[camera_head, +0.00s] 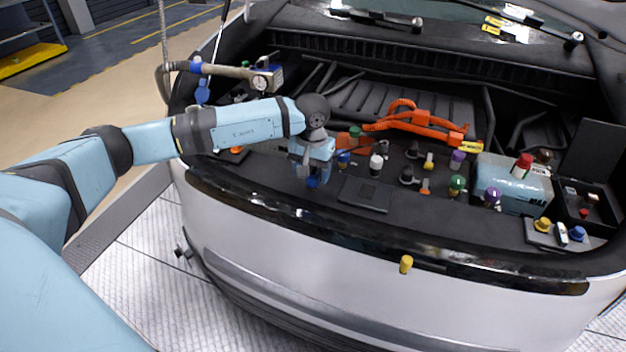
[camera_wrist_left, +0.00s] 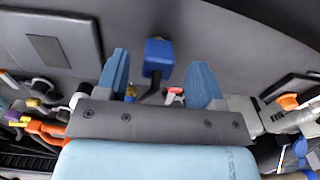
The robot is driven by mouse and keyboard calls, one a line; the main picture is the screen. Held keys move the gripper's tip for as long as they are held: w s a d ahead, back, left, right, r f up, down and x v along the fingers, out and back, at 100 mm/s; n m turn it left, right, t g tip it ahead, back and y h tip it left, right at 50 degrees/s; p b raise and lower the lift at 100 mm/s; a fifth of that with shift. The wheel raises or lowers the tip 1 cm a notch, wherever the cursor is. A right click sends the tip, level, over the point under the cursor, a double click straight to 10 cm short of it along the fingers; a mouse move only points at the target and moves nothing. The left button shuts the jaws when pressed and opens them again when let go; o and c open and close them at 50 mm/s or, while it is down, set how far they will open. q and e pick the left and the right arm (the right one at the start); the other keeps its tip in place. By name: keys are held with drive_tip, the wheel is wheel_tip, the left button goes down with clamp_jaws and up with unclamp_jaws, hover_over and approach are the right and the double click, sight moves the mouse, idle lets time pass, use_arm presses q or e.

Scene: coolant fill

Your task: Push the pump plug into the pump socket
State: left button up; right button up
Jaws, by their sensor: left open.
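My left gripper (camera_head: 308,176) reaches down over the front edge of the engine bay, left of centre. In the left wrist view its two blue fingers (camera_wrist_left: 160,72) stand apart, with a blue block-shaped plug (camera_wrist_left: 158,58) between them and a gap on each side. The blue plug also shows below the gripper in the head view (camera_head: 312,182). I take it for the pump plug, but no label is readable. A small red and grey piece (camera_wrist_left: 174,95) lies between the fingers, nearer the palm. I cannot tell which fitting is the pump socket. My right gripper is not in view.
A flat dark panel (camera_head: 364,194) lies right of the gripper. Several coloured caps stand beyond it, near orange cables (camera_head: 415,122) and a blue-grey tank (camera_head: 511,184). A hose with a gauge (camera_head: 225,71) hangs at the back left.

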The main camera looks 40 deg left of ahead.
sight(313, 175)
use_arm(q)
wheel_tip(313, 175, down, 3)
drive_tip(key=shift+f, duration=0.2)
drive_tip(key=shift+d, duration=0.1)
drive_tip(key=c, duration=1)
drive_tip(key=shift+r, duration=0.15)
